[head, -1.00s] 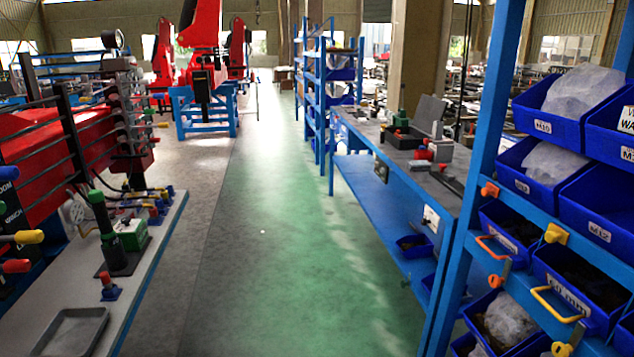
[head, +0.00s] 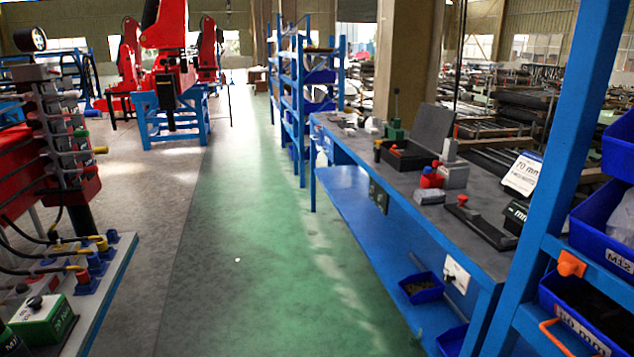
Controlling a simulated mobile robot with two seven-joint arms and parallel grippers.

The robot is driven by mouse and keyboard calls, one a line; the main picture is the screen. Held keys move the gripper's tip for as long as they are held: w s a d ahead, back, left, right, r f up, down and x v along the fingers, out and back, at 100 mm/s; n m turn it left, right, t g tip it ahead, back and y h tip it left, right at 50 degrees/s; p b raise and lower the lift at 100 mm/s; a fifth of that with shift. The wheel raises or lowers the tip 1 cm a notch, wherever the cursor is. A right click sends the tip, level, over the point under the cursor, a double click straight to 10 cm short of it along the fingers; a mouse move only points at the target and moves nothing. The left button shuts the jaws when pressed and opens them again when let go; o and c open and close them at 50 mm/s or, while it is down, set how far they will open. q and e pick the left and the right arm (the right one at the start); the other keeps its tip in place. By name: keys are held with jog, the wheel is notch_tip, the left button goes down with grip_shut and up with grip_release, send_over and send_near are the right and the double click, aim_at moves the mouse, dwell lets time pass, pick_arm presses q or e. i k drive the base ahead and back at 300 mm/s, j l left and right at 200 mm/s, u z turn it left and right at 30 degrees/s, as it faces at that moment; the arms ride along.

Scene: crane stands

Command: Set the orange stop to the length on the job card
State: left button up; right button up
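A white card (head: 523,173) stands on the grey bench at the right. Its large print looks like "70 mm", but the first digit is not certain and the small print is unreadable. A black rail-like fixture (head: 482,226) with a red knob lies on the bench just before the card. I cannot tell whether it carries the orange stop. An orange clip-like piece (head: 570,264) sits on the blue rack's crossbar at the lower right; I cannot tell whether it is the stop. Neither of my grippers is in view.
The bench (head: 420,185) also holds a black open case (head: 405,157) and a grey block with red parts (head: 453,172). The blue rack post (head: 540,190) stands close at the right. A low platform with fittings (head: 100,275) is at the left. The green aisle (head: 260,260) is clear.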

aim_at(394, 151)
jog(key=i+z, duration=0.35)
jog(key=i, duration=0.2)
jog(key=i+j+z, duration=0.2)
jog(key=i+z, duration=0.2)
jog(key=i, duration=0.15)
